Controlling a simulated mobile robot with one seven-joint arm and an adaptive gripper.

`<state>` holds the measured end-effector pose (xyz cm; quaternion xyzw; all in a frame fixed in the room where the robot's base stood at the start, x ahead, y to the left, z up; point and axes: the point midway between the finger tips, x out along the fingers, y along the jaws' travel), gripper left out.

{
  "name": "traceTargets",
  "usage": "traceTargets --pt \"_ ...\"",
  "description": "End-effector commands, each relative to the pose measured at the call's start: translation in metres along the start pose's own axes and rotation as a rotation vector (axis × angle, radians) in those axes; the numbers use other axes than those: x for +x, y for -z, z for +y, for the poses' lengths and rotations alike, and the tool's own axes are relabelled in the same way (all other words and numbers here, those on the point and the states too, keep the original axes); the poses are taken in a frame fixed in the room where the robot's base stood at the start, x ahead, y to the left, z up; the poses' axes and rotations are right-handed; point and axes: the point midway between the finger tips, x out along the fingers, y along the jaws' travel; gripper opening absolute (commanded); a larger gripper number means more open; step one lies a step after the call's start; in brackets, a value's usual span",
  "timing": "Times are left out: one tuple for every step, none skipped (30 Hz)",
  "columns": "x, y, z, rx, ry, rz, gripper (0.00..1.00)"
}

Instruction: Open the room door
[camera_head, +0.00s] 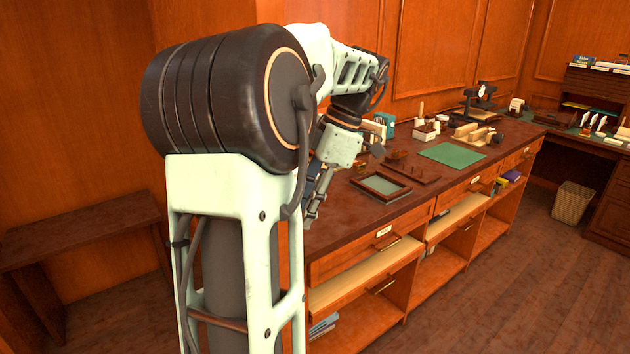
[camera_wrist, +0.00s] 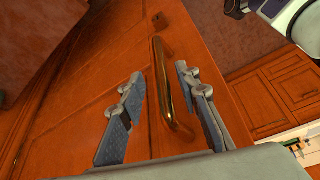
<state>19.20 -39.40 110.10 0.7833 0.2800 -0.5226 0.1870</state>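The door (camera_wrist: 85,110) is an orange-brown wooden panel that fills much of the wrist view, tilted in the picture. A long brass bar handle (camera_wrist: 163,85) stands on it. My gripper (camera_wrist: 160,74) is open, with one blue-grey finger on each side of the handle in the picture. There are gaps on both sides, and I cannot tell whether the fingertips reach the handle's depth. In the head view my gripper (camera_head: 314,207) shows only partly below my wrist, and the handle is hidden there.
A long wooden workbench (camera_head: 345,221) with drawers and open shelves runs along the back wall, close to my arm. A low wooden bench (camera_head: 80,228) stands at left. A wastebasket (camera_head: 572,202) is at far right. Floor (camera_head: 500,300) at lower right is clear.

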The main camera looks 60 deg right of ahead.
Motion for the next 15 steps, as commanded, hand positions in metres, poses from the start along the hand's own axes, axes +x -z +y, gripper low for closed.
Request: traceTargets --pt "-0.012 -0.002 0.001 0.002 -0.004 -0.003 0.3" --pt "-0.018 -0.001 0.001 0.001 -0.003 -0.003 0.3" --pt "-0.026 -0.001 0.001 0.001 -0.003 -0.003 0.3" --pt "-0.032 -0.001 0.001 0.001 -0.004 -0.003 0.3" --pt "-0.038 -0.001 0.001 0.001 -0.003 -0.002 0.3" --pt "-0.046 -0.001 0.001 0.001 -0.004 -0.002 0.3" --pt "-0.051 -0.001 0.001 0.001 -0.004 -0.002 0.3" --pt "-0.055 -0.001 0.001 0.001 -0.003 -0.002 0.3" --pt "-0.061 -0.001 0.001 0.002 -0.003 -0.002 0.3" --pt "-0.065 -0.001 0.001 0.002 -0.002 -0.002 0.3" --pt "-0.069 -0.001 0.001 0.001 -0.002 -0.002 0.3" --pt "-0.073 -0.001 0.001 0.001 -0.002 -0.001 0.3" --pt "-0.076 -0.001 0.001 0.001 -0.002 -0.001 0.3" --pt "-0.078 -0.001 0.001 0.001 -0.002 -0.001 0.3" --pt "-0.081 0.0 0.001 0.0 -0.002 -0.001 0.3"
